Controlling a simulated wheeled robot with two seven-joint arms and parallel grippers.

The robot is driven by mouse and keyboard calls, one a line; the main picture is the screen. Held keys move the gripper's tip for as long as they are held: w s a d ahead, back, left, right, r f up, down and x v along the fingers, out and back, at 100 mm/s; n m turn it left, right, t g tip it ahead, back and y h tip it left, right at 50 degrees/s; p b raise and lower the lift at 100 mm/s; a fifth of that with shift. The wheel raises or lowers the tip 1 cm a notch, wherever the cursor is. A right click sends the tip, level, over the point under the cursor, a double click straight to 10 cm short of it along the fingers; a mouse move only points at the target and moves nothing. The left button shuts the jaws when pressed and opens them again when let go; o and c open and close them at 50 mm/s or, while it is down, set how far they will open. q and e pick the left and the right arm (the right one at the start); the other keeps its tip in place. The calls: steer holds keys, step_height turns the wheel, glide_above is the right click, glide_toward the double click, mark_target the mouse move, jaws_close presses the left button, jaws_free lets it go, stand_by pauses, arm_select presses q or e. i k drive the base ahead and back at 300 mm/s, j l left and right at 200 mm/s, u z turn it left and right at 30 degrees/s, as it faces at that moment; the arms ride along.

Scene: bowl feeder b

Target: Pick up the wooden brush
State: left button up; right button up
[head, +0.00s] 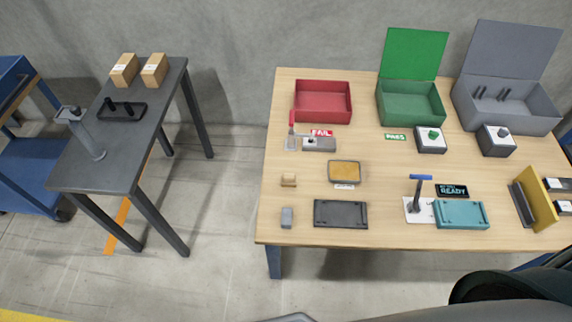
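A small tan wooden block-like piece (288,180) lies on the left part of the wooden table (385,239). It looks like the wooden brush, but it is too small to make out bristles. Nothing touches it from above. A small grey block (286,217) is nearer the front edge, below it in the picture. Neither of my grippers is in view.
Right of the brush is a tray with a yellow-brown surface (345,172); a dark plate (341,213) is nearer the front. Behind stand a red-handled clamp (292,130), a red bin (323,101) and a green box (411,103). A dark side table (113,160) stands left, across a floor gap.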

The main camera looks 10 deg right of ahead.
mark_target(288, 180)
steer(key=i+j, duration=0.15)
steer(key=j, duration=0.2)
steer(key=i+j, duration=0.15)
steer(key=j, duration=0.2)
steer(key=i+j, duration=0.1)
steer(key=j, duration=0.25)
steer(key=i+j, duration=0.15)
steer(key=j, duration=0.2)
steer(key=i+j, duration=0.15)
steer(key=j, duration=0.25)
steer(key=z, duration=1.2)
